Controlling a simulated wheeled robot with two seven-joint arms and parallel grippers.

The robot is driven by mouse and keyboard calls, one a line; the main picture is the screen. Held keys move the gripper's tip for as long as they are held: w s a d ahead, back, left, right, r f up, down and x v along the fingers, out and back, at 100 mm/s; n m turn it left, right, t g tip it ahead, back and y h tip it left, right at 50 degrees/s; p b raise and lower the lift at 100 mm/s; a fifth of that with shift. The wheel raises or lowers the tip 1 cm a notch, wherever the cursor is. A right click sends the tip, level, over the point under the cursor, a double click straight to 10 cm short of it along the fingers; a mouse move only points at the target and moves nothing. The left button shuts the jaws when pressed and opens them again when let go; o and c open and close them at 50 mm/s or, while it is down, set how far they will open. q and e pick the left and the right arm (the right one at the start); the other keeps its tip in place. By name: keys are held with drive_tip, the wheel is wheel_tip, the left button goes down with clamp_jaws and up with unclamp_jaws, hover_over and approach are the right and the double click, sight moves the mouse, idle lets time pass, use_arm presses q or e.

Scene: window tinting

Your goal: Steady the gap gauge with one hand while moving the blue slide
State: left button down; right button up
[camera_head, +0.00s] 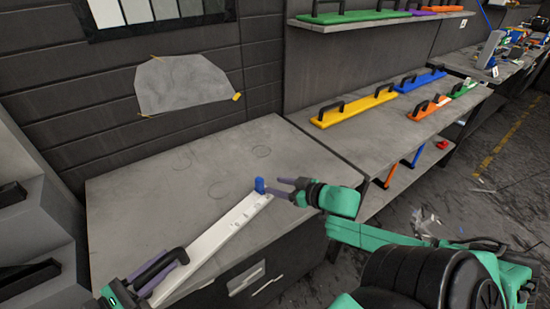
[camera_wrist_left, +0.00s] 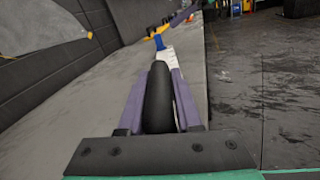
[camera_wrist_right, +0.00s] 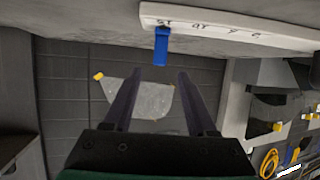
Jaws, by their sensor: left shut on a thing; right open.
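The gap gauge (camera_head: 222,236) is a long white bar lying diagonally on the grey table, with a black handle at its near end. The blue slide (camera_head: 260,185) stands at its far end. My left gripper (camera_head: 165,268) is shut on the black handle; the handle fills its fingers in the left wrist view (camera_wrist_left: 158,98). My right gripper (camera_head: 288,188) is open just right of the blue slide. In the right wrist view, the blue slide (camera_wrist_right: 161,46) hangs beyond the open fingers, near handwritten marks on the white gauge (camera_wrist_right: 225,28). Contact with the slide is not visible.
The grey table (camera_head: 130,205) has free room behind and left of the gauge. A shelf at right holds a yellow bar (camera_head: 352,108) and other handled bars in blue, orange and green. A grey taped sheet (camera_head: 185,85) is on the wall.

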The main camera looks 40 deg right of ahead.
sight(135, 284)
use_arm(q)
drive_tip(key=shift+f, duration=0.1)
unclamp_jaws()
idle(0.5)
drive_tip(key=shift+s+a, duration=0.15)
drive_tip(key=shift+a, duration=0.85)
drive_tip(key=shift+s+a, duration=0.2)
drive_tip(key=shift+a, duration=0.8)
drive_tip(key=shift+s+a, duration=0.15)
drive_tip(key=shift+a, duration=0.85)
drive_tip(key=shift+r, duration=3.1)
